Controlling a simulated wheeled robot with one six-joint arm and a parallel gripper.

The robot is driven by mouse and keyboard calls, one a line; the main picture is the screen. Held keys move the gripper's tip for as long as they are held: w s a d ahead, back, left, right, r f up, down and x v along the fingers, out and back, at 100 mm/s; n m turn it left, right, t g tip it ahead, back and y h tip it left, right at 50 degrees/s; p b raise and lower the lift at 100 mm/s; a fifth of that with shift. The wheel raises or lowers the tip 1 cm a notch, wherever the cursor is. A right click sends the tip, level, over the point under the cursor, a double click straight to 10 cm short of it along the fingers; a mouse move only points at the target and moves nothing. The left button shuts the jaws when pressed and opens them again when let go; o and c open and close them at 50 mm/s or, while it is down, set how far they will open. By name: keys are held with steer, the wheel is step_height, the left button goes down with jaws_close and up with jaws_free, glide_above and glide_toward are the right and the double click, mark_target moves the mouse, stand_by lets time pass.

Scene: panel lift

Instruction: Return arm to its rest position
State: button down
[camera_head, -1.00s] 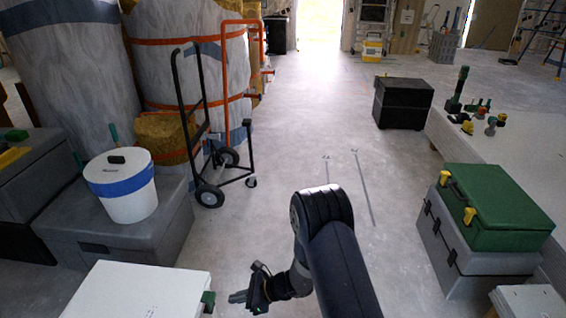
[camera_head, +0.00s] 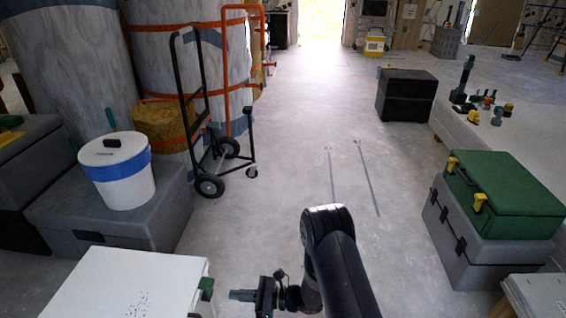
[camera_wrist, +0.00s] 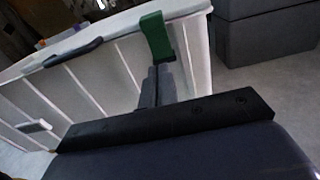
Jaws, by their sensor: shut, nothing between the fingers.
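My gripper (camera_head: 243,296) is at the bottom of the head view, at the end of my bent black arm, pointing left. Its fingers are together with nothing between them. It is beside the right edge of a white panel or box (camera_head: 130,285) that has a green clip (camera_head: 206,288) at its corner. In the wrist view my gripper's fingers (camera_wrist: 156,85) show closed, in front of the white ribbed side (camera_wrist: 95,85) and just below the green clip (camera_wrist: 156,36). I cannot tell whether they touch it.
A grey case (camera_head: 110,215) with a white bucket (camera_head: 118,172) stands at left, beside a hand truck (camera_head: 200,110). A green case (camera_head: 505,195) on a grey case (camera_head: 470,240) stands at right. A black box (camera_head: 406,95) is farther back. The middle floor is clear.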

steer(key=shift+y, duration=0.7)
steer(key=shift+s+d+f, duration=0.1)
steer(key=shift+d+f, duration=0.65)
steer(key=shift+f, duration=0.2)
steer(key=shift+d+f, duration=0.7)
steer(key=shift+f, duration=0.2)
